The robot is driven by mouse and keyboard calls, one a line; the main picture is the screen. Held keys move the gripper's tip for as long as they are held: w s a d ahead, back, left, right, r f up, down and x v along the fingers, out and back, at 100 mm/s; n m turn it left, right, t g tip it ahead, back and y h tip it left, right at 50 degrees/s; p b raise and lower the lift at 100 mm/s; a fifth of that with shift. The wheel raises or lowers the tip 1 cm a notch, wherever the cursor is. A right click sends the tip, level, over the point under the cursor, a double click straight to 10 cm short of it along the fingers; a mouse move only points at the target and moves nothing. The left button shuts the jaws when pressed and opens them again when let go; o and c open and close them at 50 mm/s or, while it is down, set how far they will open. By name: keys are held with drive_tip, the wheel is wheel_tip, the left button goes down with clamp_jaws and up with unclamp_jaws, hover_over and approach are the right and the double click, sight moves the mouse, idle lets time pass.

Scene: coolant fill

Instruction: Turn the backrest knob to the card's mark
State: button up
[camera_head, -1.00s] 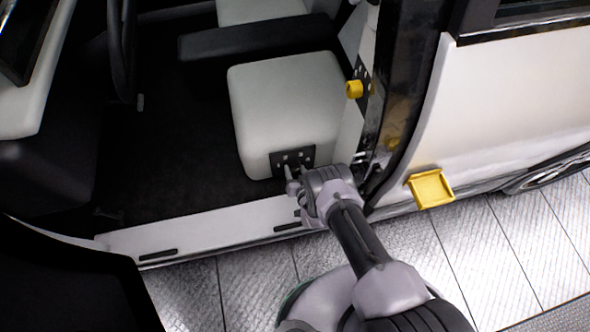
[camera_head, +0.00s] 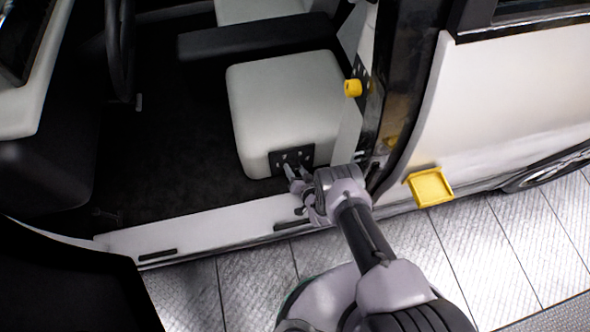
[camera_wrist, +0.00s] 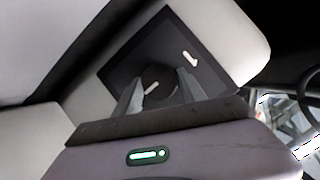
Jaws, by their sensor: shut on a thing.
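A dark round knob (camera_wrist: 160,74) sits on a square black panel (camera_wrist: 118,70) on the front of the pale seat cushion (camera_head: 285,100). My gripper (camera_wrist: 159,88) is shut on this knob, one finger on each side. A short white line on the knob slants in the wrist view. A thicker white mark (camera_wrist: 190,58) is on the panel, right of the knob. In the head view, my gripper (camera_head: 291,171) reaches the panel (camera_head: 304,154), and the knob is hidden there. I cannot tell whether this is the backrest knob. No card is readable.
A yellow knob (camera_head: 353,88) sits on a dark plate beside the seat. A yellow tray (camera_head: 430,187) is fixed on the white body panel, right of my arm. The door sill (camera_head: 200,238) runs below the seat. The dark cabin floor (camera_head: 170,150) is clear.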

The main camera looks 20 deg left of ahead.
drive_tip(key=o, duration=1.4)
drive_tip(key=shift+c, duration=0.2)
drive_tip(key=p+v, duration=0.8)
drive_tip(key=v, duration=0.9)
drive_tip(key=shift+d, duration=0.2)
drive_tip(key=shift+s, duration=0.15)
